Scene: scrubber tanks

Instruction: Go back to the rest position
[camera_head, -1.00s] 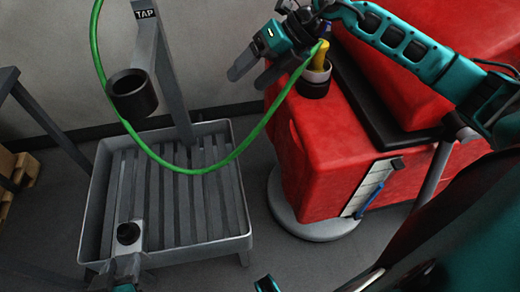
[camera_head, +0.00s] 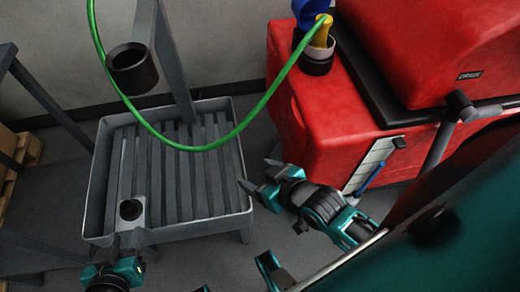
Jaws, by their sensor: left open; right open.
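My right gripper (camera_head: 259,177) is open and empty. It is over the floor between the tray and the red machine, with its fingers toward the tray's right edge. My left gripper (camera_head: 127,240) is at the lower left, by the tray's front edge; its fingers are small and partly hard to make out. A round black piece (camera_head: 130,209) is just beyond it, inside the tray. The green hose (camera_head: 205,147) hangs in a loop, and its yellow end (camera_head: 322,30) is in the dark filler neck (camera_head: 316,66) of the red tank (camera_head: 315,125). Neither gripper touches the hose.
The grey slatted tray (camera_head: 245,165) stands at left with a post and a black cup holder (camera_head: 132,69). A blue piece (camera_head: 309,12) is by the filler neck. A wooden pallet (camera_head: 25,150) is at the far left. Some grey floor is clear in front of the tray.

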